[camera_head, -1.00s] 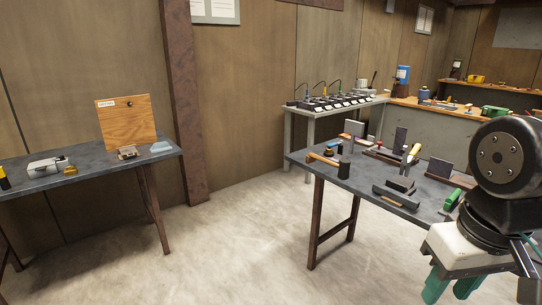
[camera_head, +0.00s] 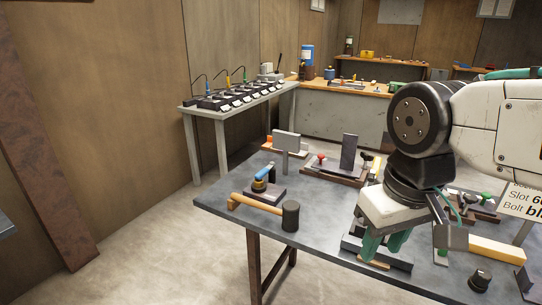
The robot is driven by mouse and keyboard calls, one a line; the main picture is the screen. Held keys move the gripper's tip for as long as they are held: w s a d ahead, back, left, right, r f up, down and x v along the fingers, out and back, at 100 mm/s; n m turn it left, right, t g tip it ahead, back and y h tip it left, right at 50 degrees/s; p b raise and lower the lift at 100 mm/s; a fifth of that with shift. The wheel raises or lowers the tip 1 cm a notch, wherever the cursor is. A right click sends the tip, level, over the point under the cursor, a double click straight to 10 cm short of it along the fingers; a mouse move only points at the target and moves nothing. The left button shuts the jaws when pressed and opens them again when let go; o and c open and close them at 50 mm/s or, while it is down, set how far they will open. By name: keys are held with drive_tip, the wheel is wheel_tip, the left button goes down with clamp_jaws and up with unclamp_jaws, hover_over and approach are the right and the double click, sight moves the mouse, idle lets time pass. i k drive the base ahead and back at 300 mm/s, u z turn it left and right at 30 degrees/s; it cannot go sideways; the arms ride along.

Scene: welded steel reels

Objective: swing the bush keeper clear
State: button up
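My gripper (camera_head: 384,246) hangs over the near part of the grey-topped table (camera_head: 222,200), its two green fingers pointing down and apart. Nothing shows between them. Below and behind the fingers is a dark block-like fixture (camera_head: 402,264), partly hidden by them. A fixture with an upright dark plate (camera_head: 348,153) and a red knob (camera_head: 321,157) stands farther back on this table. Another low fixture with a green knob (camera_head: 486,196) is partly behind my arm at the right. I cannot tell which part is the bush keeper.
A wooden-handled mallet (camera_head: 290,215) and a blue-topped tool on a dark block (camera_head: 261,181) are near the table's left edge. A label board (camera_head: 522,203), a yellow block (camera_head: 497,249) and a black knob (camera_head: 480,279) are at the right. Floor is clear to the left.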

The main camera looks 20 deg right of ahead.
sight(265, 171)
drive_tip(key=i, duration=0.1)
drive_tip(key=u, duration=0.25)
drive_tip(key=k, duration=0.35)
drive_tip(key=u, duration=1.15)
drive_tip(key=i, duration=0.7)
drive_tip(key=z, duration=1.05)
drive_tip(key=i, duration=0.65)
drive_tip(key=z, duration=0.75)
